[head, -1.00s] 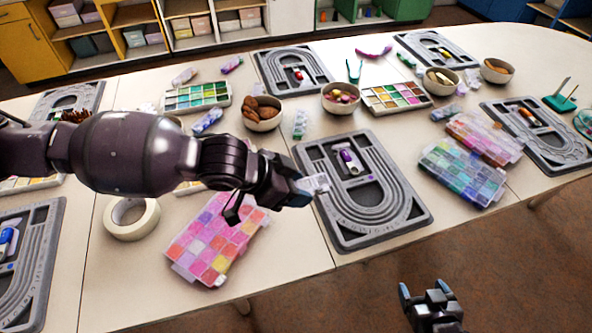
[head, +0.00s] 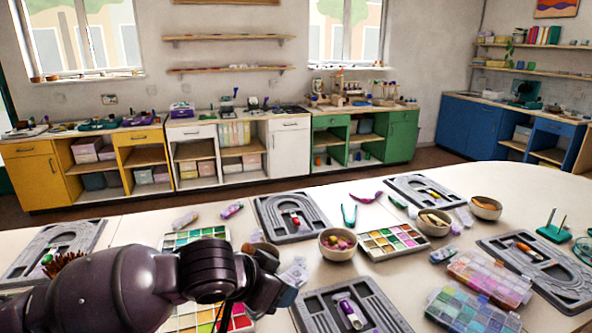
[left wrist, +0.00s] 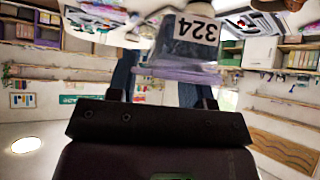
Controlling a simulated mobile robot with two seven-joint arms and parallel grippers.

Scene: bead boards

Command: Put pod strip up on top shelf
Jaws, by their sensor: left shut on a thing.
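My left gripper (head: 284,297) is above the near table at the bottom middle of the head view. It is shut on the pod strip. In the left wrist view the pod strip (left wrist: 178,73) is translucent purple with a label reading 324, upside down, between the two fingers. In the head view I cannot make out the held strip. On the back wall are two wooden shelves: an upper shelf (head: 224,37) and a lower shelf (head: 228,70), both with small items. My right gripper is out of view.
The near table holds grey bead boards (head: 299,217), a bowl of beads (head: 337,243), paint-like trays (head: 394,240) and clear bead boxes (head: 489,279). Cabinets (head: 243,150) line the back wall below the shelves. More shelves (head: 530,46) hang at the right. Floor shows between table and cabinets.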

